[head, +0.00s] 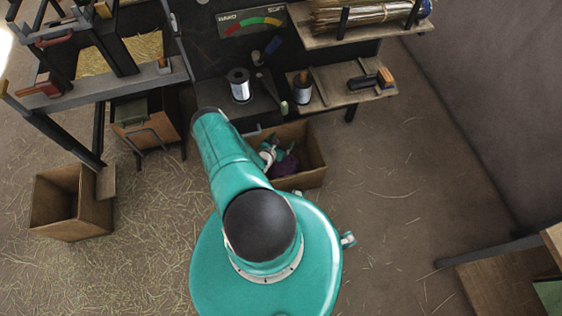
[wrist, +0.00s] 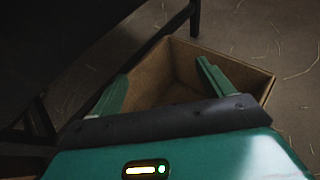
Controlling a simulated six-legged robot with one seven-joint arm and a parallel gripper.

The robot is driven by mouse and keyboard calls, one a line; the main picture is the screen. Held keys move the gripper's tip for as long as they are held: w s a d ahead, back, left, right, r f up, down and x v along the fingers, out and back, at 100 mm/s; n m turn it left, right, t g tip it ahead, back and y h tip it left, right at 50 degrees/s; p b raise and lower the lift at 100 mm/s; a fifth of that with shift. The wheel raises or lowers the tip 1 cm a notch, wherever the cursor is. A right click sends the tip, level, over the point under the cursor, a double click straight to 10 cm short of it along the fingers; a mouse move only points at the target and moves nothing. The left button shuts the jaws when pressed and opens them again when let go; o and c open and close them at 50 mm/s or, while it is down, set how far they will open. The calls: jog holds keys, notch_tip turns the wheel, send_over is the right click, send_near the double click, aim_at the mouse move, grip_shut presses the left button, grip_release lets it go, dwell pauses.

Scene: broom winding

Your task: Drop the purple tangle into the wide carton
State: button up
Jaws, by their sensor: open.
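The wide brown carton (head: 308,153) stands on the floor just beyond my arm, below the dark bench. The purple tangle (head: 286,166) shows as a small dark purple patch inside the carton, low beside my gripper and partly hidden. My gripper (head: 275,147) is over the carton's opening, mostly hidden behind my arm in the head view. In the wrist view my gripper (wrist: 162,68) has its two green fingers wide apart, with nothing between them. The carton (wrist: 222,62) lies beyond the fingers there, and its near part is hidden by the gripper body. No purple shows in that view.
Another open carton (head: 71,202) stands on the straw-strewn floor at left. A dark bench with a wire spool (head: 239,86) stands behind the wide carton, with a wooden shelf (head: 345,86) at its right. The floor to the right is mostly clear.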

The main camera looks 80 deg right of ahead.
jog(key=v, duration=1.3)
jog(key=shift+a+r, duration=0.15)
jog(key=shift+a, duration=0.2)
jog(key=shift+w, duration=0.2)
